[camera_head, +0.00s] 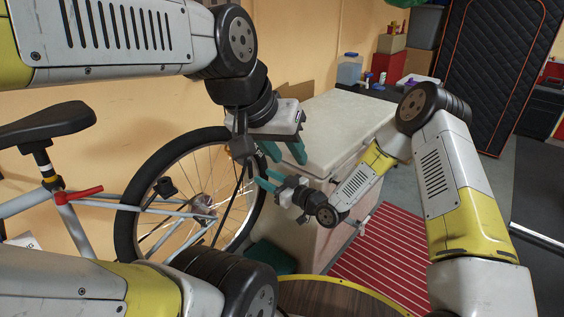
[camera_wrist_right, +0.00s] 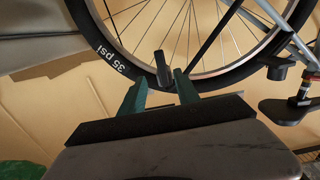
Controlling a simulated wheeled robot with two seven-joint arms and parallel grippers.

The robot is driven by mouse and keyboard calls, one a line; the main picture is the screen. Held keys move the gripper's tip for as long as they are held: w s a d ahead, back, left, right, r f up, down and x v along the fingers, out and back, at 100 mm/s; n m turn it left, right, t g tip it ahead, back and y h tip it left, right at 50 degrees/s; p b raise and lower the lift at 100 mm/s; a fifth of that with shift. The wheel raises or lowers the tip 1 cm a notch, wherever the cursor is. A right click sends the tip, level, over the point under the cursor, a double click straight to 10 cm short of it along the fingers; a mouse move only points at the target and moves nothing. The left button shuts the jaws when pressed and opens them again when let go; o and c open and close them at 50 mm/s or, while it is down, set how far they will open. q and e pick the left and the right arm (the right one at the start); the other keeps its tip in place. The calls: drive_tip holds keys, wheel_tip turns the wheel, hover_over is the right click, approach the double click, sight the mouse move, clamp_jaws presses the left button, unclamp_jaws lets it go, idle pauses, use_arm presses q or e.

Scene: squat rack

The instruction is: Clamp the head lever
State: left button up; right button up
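A short dark grey bar (camera_wrist_right: 162,68) stands between the fingertips of my right gripper in the right wrist view, in front of the bicycle wheel. It may be the head lever; I cannot tell what it is fixed to. My right gripper (camera_wrist_right: 160,88) has its green fingers apart on either side of the bar, with no clear grip on it. In the head view my right gripper (camera_head: 266,181) is beside the wheel, just below my left gripper (camera_head: 284,152), whose fingers are apart and look empty. A red lever (camera_head: 84,193) on the bicycle's seat clamp is away from both grippers.
The bicycle wheel (camera_head: 127,190) is behind my grippers, and the saddle (camera_head: 45,125) is at left. A pale-topped cabinet (camera_head: 335,125) stands close to the right of my grippers. A red striped mat (camera_head: 395,250) and a round wooden top (camera_head: 335,300) lie lower right.

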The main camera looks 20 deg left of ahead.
sight(251, 171)
drive_tip(key=x, duration=0.7)
drive_tip(key=shift+a, duration=0.4)
drive_tip(key=shift+c, duration=0.2)
clamp_jaws()
